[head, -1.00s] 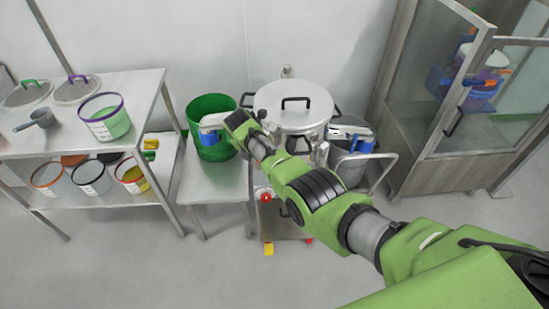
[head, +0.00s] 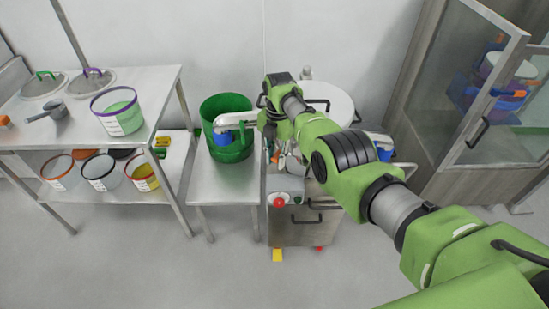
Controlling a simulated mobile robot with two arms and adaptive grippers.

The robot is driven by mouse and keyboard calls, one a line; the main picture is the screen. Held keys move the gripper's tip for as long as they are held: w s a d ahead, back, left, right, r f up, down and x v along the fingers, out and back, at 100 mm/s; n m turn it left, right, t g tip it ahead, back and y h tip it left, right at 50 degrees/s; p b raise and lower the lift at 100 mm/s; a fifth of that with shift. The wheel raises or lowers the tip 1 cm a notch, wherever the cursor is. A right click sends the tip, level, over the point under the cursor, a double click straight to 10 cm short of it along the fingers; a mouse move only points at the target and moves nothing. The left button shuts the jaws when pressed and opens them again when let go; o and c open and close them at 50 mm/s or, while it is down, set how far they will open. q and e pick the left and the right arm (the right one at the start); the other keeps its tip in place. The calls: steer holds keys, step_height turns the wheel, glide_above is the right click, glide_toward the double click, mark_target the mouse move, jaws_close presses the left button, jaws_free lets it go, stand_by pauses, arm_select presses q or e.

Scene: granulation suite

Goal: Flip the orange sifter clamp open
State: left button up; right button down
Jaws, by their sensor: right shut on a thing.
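The sifter (head: 338,106) stands in the middle, with a round steel lid and a black handle, partly hidden behind my right arm. My right gripper (head: 277,152) points down at the sifter's front left side, below my bent wrist. It is shut on a small orange piece there, which looks like the orange sifter clamp (head: 281,160). The clamp is mostly hidden and too small to tell its angle. My left gripper is out of view.
A green bin (head: 229,153) stands on a low steel table (head: 222,187), under the sifter's white and blue left spout (head: 236,122). A red button (head: 279,203) is on the sifter's front. A shelf with tubs (head: 165,85) is at left, a glass-door cabinet (head: 470,110) at right.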

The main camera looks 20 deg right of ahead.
steer(key=shift+w+d+r, duration=0.55)
steer(key=shift+w+r, duration=0.05)
steer(key=shift+w, duration=0.1)
steer(key=c, duration=1.8)
jaws_free()
steer(key=shift+s+d+f, duration=0.1)
steer(key=shift+d+f, duration=0.15)
steer(key=shift+f, duration=0.05)
steer(key=shift+a, duration=0.2)
steer(key=shift+a+r, duration=0.1)
steer(key=shift+r, duration=0.2)
steer(key=r, duration=0.9)
steer(key=shift+d+r, duration=0.2)
steer(key=shift+d, duration=0.1)
